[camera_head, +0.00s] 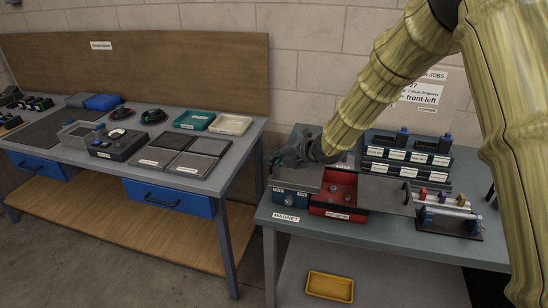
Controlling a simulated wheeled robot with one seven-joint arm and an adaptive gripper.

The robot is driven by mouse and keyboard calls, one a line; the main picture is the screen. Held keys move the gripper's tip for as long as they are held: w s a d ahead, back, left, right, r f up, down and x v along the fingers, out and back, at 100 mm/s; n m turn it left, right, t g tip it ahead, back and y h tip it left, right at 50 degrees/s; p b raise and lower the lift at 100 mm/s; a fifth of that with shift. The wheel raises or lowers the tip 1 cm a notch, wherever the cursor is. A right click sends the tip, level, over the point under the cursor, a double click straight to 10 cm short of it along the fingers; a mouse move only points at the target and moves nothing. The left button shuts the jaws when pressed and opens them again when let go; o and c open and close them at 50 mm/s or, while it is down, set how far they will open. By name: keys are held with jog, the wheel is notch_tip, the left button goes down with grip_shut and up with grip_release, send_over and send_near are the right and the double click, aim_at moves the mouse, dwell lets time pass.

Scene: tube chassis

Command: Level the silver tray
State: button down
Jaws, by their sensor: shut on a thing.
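A flat grey metal piece, which I take for the silver tray (385,197), lies across the top of the right-hand bench's front fixture. Its right end, with a dark handle-like edge, shows right of a red box (338,196). A similar grey surface shows left of the box, under my gripper. My gripper (279,160) is at this left end, shut on what looks like the tray's left edge. The exact contact is too small to see. I cannot tell how level the tray is.
A labelled blue block (289,197) stands left of the red box. Dark racks (405,158) stand behind, and a fixture with coloured pieces (448,212) stands at the right. A yellow bin (330,287) is below. The left workbench (235,150) holds trays and tools.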

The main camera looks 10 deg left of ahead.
jog(key=c, duration=1.8)
grip_release()
jog(key=shift+a+f, duration=0.1)
jog(key=shift+f, duration=0.1)
jog(key=shift+r, duration=0.15)
jog(key=v, duration=1.1)
jog(key=shift+s+d+r, duration=0.15)
jog(key=shift+d+r, duration=0.05)
jog(key=shift+d, duration=0.1)
